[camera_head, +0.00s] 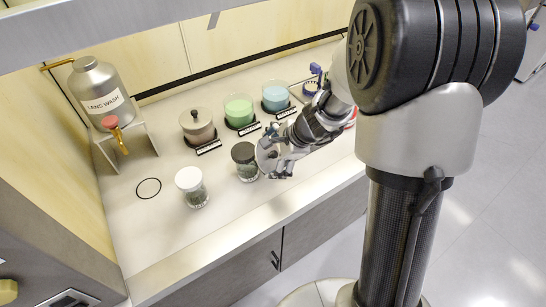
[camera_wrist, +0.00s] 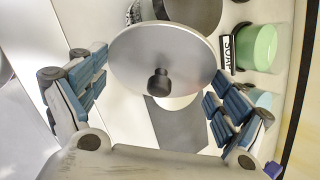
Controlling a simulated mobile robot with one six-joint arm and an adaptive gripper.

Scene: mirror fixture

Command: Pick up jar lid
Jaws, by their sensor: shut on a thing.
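The jar lid is a round grey metal disc (camera_wrist: 150,45) with a small dark knob (camera_wrist: 158,82). In the wrist view it lies between the two blue-padded fingers of my gripper (camera_wrist: 160,90), with its rim close against both. In the head view my gripper (camera_head: 275,160) is over the counter's front part and the pale disc (camera_head: 265,153) shows at its fingers. My gripper is shut on the lid. A black-topped jar (camera_head: 244,158) stands just left of the gripper. Whether the held lid touches it is unclear.
On the counter (camera_head: 135,235) stand a white-topped jar (camera_head: 191,188), a knobbed pot (camera_head: 198,130), and green (camera_head: 238,109) and blue (camera_head: 275,97) containers. A LENS WASH tank (camera_head: 100,88) is at left. A shelf edge (camera_head: 100,30) hangs above.

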